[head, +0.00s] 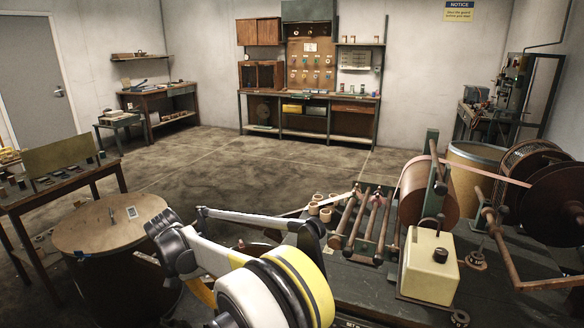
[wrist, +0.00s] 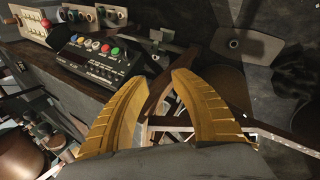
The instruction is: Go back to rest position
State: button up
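My gripper (wrist: 157,78) shows in the wrist view as two yellow ribbed fingers with a clear gap between their tips. The fingers are spread and hold nothing. Dark surfaces and a brown bar-like shape show behind the gap. A black control box (wrist: 100,58) with coloured buttons lies beyond the left finger, apart from it. In the head view my white, black and yellow arm fills the lower middle, and my fingers are mostly hidden behind it.
A winding bench (head: 365,278) with rollers and a cream box (head: 430,268) stands right of my arm. A wooden-topped drum (head: 108,224) stands close on the left, beside a small table (head: 62,184). The floor (head: 240,165) beyond is open up to the back workbench (head: 308,97).

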jog(key=s+d+r+t+y, duration=0.2)
jog(key=s+d+r+y, duration=0.15)
jog(key=d+r, duration=1.45)
jog(key=s+d+f+t+y, duration=0.2)
jog(key=s+d+t, duration=0.3)
jog(key=s+d, duration=1.3)
jog(key=shift+s+d+f, duration=0.4)
jog(key=shift+f, duration=0.3)
